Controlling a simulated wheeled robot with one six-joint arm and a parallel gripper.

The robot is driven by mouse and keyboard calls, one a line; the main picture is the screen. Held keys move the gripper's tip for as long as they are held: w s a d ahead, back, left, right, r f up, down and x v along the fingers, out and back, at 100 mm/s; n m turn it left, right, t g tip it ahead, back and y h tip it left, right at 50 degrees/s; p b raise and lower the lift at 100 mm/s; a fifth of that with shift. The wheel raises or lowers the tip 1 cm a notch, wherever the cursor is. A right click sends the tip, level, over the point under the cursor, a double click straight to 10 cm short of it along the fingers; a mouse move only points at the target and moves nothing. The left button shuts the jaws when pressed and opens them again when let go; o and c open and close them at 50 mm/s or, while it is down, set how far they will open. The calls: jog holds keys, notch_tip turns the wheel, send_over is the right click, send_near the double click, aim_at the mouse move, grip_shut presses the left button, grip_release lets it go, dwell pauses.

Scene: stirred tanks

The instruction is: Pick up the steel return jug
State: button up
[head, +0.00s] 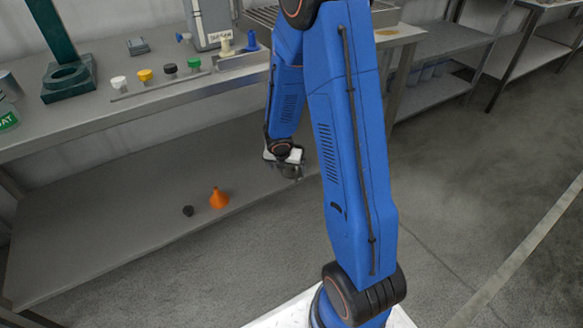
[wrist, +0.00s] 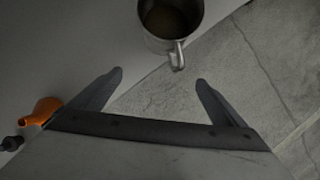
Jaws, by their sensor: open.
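The steel return jug (wrist: 170,20) is at the top of the wrist view, upright, with dark brown contents or interior. Its handle (wrist: 178,58) points toward my gripper. The jug stands by the front edge of the grey lower shelf (wrist: 60,45). My gripper (wrist: 160,78) is open, its two fingers apart with nothing between them, and the handle lies just beyond the fingertips. In the head view my gripper (head: 284,160) hangs low over the shelf's front edge. A small grey metallic shape there is partly covered, and I cannot clearly tell jug from gripper.
An orange funnel (head: 218,199) and a small black object (head: 188,211) are on the lower shelf to the left. The bench top (head: 130,107) above carries several coloured caps and a dark green stand (head: 68,82). Concrete floor (head: 460,190) lies open to the right.

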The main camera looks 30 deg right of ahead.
jog(key=shift+w+d+f, duration=0.75)
jog(key=shift+w+d, duration=0.6)
jog(key=shift+w, duration=0.1)
jog(key=shift+w+d+f, duration=0.8)
jog(key=shift+w+d, duration=0.6)
jog(key=shift+w, duration=0.05)
jog(key=shift+w+d+f, duration=0.75)
jog(key=shift+w+d, duration=0.6)
jog(key=shift+w, duration=0.1)
jog(key=c, duration=1.7)
jog(key=shift+r, duration=0.1)
jog(key=shift+c, duration=0.2)
